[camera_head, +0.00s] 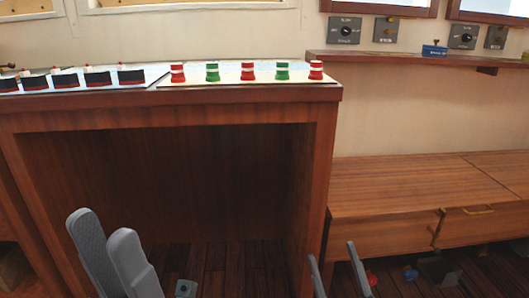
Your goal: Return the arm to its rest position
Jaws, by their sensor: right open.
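My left gripper (101,222) shows at the bottom left, its two grey fingers pointing up and spread apart. It is in front of the wooden console's open recess and nothing shows between the fingers. My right gripper (332,251) shows at the bottom, right of the middle, near the console's right side panel. Its two thin grey fingertips are apart, with nothing seen between them. The arms behind both grippers are mostly out of the picture.
The wooden console (190,112) bears several red and green striped pieces (250,71) and several dark ship models (66,79). A wooden bench (400,190) stands at the right. A shelf (410,60) is on the wall. Small objects lie on the floor, including a red one (372,279).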

